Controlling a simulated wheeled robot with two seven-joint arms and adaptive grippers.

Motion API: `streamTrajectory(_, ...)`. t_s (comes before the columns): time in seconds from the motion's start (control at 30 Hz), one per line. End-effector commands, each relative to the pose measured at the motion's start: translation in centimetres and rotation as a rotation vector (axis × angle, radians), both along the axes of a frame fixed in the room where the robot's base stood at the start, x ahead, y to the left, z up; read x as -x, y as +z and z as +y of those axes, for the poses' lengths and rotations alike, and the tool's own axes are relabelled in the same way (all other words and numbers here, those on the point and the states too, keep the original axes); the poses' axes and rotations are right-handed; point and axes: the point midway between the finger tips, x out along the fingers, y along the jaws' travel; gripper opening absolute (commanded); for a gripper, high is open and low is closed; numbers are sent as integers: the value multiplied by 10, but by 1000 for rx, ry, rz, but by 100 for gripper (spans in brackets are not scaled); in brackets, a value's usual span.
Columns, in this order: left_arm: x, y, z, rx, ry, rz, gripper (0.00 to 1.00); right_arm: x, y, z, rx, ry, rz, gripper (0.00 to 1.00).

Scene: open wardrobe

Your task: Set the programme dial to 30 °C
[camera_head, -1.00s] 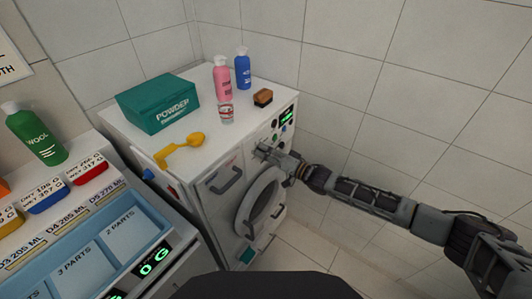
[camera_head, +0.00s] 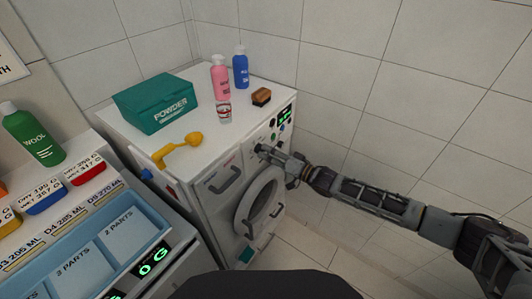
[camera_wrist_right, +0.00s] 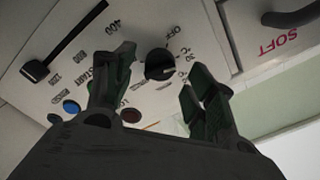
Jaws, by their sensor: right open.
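The washing machine (camera_head: 207,205) stands against the tiled wall with its control panel facing right. In the right wrist view the dark round programme dial (camera_wrist_right: 158,64) sits on the white panel, with OFF and several temperature marks printed around it. I cannot read its setting surely. My right gripper (camera_head: 263,150) is at the panel in the head view. In the right wrist view its two fingers (camera_wrist_right: 160,85) are open, spread to either side of the dial, with nothing visibly held between them. Whether they touch the dial is unclear. My left gripper is not in view.
Bottles, a teal powder box (camera_head: 157,103) and a yellow scoop (camera_head: 180,150) stand on top.

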Motion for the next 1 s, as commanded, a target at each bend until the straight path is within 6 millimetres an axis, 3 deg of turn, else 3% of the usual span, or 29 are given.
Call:
streamTrajectory(0.63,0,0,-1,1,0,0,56,38,-2,-54,2,-3,2,56)
streamTrajectory(1.0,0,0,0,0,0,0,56,55,-1,-76,1,-1,2,56)
